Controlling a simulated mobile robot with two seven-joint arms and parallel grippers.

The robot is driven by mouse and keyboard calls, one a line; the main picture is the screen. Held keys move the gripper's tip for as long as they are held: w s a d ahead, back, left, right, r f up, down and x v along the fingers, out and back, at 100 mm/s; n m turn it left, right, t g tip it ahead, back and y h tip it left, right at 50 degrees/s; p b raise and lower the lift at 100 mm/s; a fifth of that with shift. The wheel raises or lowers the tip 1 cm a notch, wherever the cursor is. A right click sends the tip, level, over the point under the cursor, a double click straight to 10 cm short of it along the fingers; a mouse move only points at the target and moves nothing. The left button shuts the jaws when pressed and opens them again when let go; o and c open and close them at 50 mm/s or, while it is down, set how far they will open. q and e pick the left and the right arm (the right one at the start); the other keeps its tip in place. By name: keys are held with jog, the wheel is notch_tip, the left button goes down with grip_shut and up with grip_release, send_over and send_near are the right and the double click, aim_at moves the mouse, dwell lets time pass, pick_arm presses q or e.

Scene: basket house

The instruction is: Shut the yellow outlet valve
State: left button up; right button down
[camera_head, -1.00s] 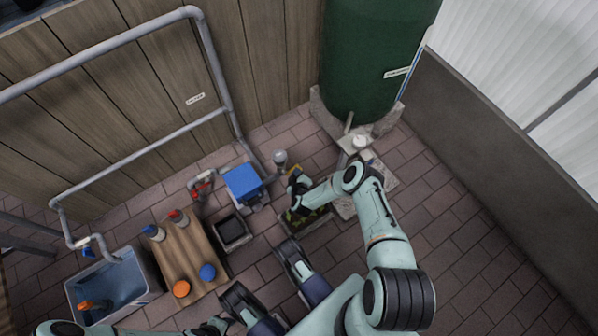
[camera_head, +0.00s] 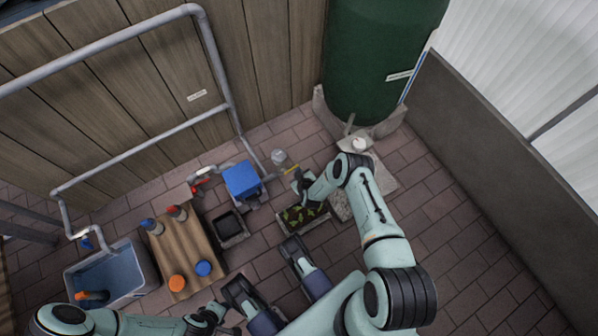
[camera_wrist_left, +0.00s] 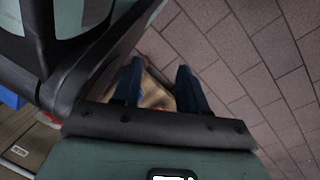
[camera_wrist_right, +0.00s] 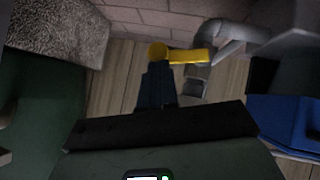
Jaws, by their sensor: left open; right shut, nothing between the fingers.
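The yellow valve handle (camera_wrist_right: 188,56) shows in the right wrist view as a short bar with a rounded end, beside a grey pipe fitting (camera_wrist_right: 228,38). In the head view the handle (camera_head: 291,168) is a small yellow piece near the blue-topped box. My right gripper (camera_wrist_right: 158,68) is shut and empty, its fingertips at the handle's rounded end; I cannot tell whether they touch. It also shows in the head view (camera_head: 298,178). My left gripper (camera_wrist_left: 160,85) is open and empty, low over the floor, far from the valve.
A green tank (camera_head: 378,60) stands on a concrete base behind the right arm. The blue-topped box (camera_head: 241,181) is left of the valve, and a planter (camera_head: 325,221) is in front. A wooden table (camera_head: 192,238) with bottles and a water tub (camera_head: 72,284) are further left.

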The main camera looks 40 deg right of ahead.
pick_arm(q)
jog(key=shift+s+f+g+b, duration=0.35)
jog(key=shift+s+f, duration=0.3)
jog(key=shift+s, duration=0.35)
pick_arm(e)
jog(key=shift+d+f, duration=0.5)
jog(key=shift+a, duration=0.1)
pick_arm(q)
jog(key=shift+r, duration=0.3)
pick_arm(e)
jog(key=shift+a+r, duration=0.25)
jog(key=shift+a, duration=0.45)
